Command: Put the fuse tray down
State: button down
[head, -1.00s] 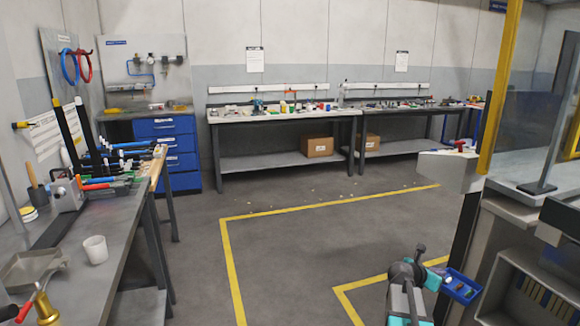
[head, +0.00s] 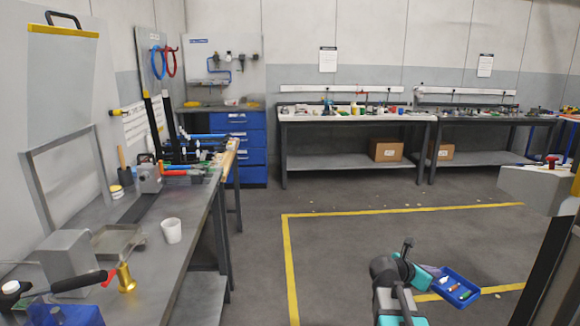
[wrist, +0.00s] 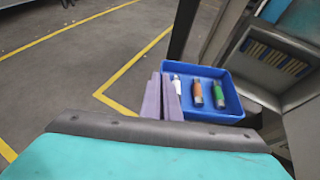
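The fuse tray (head: 468,299) is a small blue open tray, held in the air at the lower right of the head view. In the wrist view the tray (wrist: 228,116) holds a white, an orange and a green fuse, lying side by side. My gripper (head: 430,273) is at the tray's left side. In the wrist view its two purple fingers (wrist: 163,98) are close together at the tray's left wall, shut on it. The exact contact is partly hidden by the fingers.
A grey workbench (head: 185,228) at left carries a white cup (head: 172,231), a metal pan (head: 117,241) and tools. Another bench (head: 350,119) stands along the back wall. Open floor with yellow lines (head: 289,260) lies between. In the wrist view a grey rack (wrist: 268,62) stands behind the tray.

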jog(key=s+a+r+n+t, duration=0.1)
jog(key=s+a+r, duration=0.1)
jog(key=a, duration=1.1)
jog(key=s+a+r+n+t+y, duration=0.1)
jog(key=a+r, duration=0.3)
jog(key=a, duration=1)
jog(key=shift+s+a+r+y, duration=0.15)
jog(key=shift+s+a+y, duration=0.15)
jog(key=shift+s, duration=0.15)
notch_tip(320, 180, up, 11)
jog(key=p, duration=1.1)
jog(key=shift+s, duration=0.1)
